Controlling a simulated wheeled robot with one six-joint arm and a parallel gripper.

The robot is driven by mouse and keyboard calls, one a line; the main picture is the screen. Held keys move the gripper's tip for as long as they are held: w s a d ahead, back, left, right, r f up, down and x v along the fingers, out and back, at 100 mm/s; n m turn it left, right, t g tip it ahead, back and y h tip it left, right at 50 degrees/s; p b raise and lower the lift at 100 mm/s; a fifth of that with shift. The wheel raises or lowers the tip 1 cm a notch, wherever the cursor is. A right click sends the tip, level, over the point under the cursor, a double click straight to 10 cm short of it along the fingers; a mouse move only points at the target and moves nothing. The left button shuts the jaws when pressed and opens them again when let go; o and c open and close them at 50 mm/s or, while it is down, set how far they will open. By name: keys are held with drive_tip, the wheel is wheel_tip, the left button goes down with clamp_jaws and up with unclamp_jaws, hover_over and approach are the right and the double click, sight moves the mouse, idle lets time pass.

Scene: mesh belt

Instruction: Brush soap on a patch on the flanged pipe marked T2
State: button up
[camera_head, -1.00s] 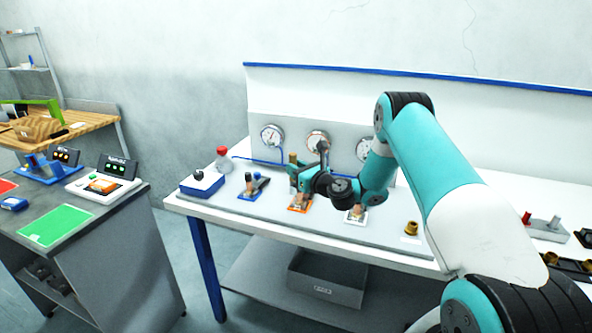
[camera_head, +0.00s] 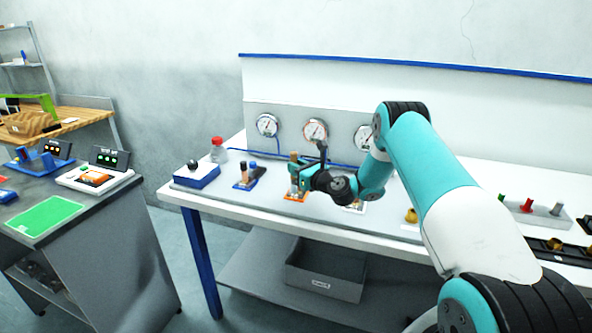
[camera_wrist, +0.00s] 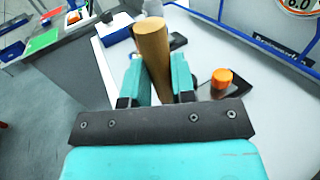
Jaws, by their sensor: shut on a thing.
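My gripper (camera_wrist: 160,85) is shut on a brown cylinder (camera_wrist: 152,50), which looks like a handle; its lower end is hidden. In the head view, my gripper (camera_head: 299,174) holds the brown cylinder (camera_head: 293,157) upright over the orange-edged stand (camera_head: 294,197). I cannot tell whether it touches the stand. No brush bristles show. A white-based fixture (camera_head: 353,208) is partly behind my arm. No T2 mark is legible, so I cannot tell which piece is the flanged pipe, nor see a soap patch.
A blue stand (camera_head: 242,186) with dark and tan cylinders, a blue box (camera_head: 197,179) and a red-capped bottle (camera_head: 218,153) are to the left. Gauges (camera_head: 315,131) stand behind. A brass fitting (camera_head: 411,216) is to the right. An orange-topped piece (camera_wrist: 222,78) shows in the wrist view.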

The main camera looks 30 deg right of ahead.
drive_tip(key=shift+f+b, duration=0.35)
drive_tip(key=shift+f, duration=0.05)
idle(0.8)
drive_tip(key=shift+d, duration=0.15)
drive_tip(key=shift+w, duration=0.1)
idle(0.6)
drive_tip(key=shift+w+a, duration=0.1)
drive_tip(key=shift+a, duration=0.1)
drive_tip(key=shift+w+a, duration=0.25)
drive_tip(key=shift+w, duration=0.1)
drive_tip(key=shift+s+d, duration=0.35)
drive_tip(key=shift+s, duration=0.1)
idle(0.6)
drive_tip(key=shift+w+a, duration=0.1)
